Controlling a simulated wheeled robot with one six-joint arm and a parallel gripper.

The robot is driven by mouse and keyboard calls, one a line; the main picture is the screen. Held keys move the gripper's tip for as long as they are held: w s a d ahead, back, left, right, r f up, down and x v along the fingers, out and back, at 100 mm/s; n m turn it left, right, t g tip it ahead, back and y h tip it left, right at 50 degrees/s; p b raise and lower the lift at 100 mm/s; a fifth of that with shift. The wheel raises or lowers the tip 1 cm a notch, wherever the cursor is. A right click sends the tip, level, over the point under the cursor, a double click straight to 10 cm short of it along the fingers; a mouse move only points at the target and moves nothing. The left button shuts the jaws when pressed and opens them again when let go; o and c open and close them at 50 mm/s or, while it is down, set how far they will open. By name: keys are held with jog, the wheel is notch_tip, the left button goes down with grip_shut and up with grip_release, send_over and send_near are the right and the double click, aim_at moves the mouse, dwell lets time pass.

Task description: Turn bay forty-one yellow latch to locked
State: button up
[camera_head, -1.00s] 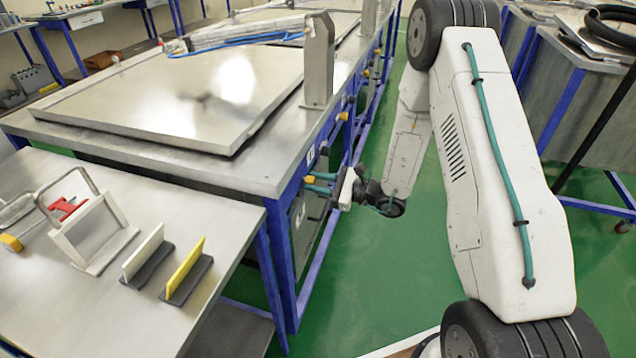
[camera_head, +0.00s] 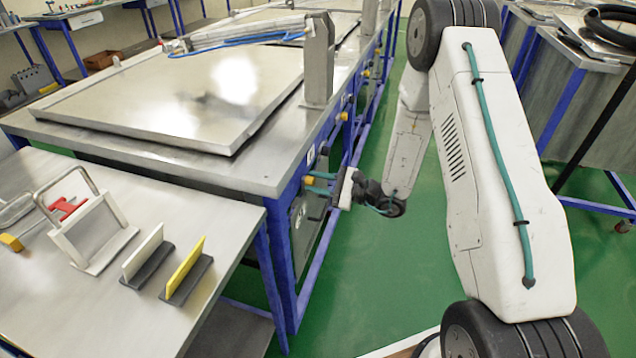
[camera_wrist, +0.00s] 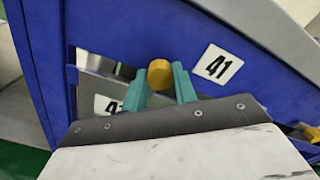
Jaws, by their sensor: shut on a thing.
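The bay forty-one yellow latch (camera_wrist: 159,72) is a rounded yellow knob on the blue frame, beside a white label reading 41 (camera_wrist: 217,64). My gripper (camera_wrist: 161,80) has its two teal fingers on either side of the knob and is shut on it. The fingers hide the knob's lower part, and I cannot tell its locked mark. In the head view my gripper (camera_head: 319,183) reaches the blue side of the bench from the aisle, and the latch is mostly hidden there.
A large metal lid (camera_head: 180,95) lies on the bench above the latch. A side table (camera_head: 90,310) at left holds a white frame and white and yellow upright pieces. The green floor (camera_head: 400,270) in the aisle is clear. More steel benches stand at right.

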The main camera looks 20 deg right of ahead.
jog(key=shift+s, duration=0.1)
jog(key=o, duration=1)
jog(key=shift+c, duration=0.2)
jog(key=v, duration=0.7)
jog(key=shift+s+d, duration=0.25)
jog(key=shift+d, duration=0.05)
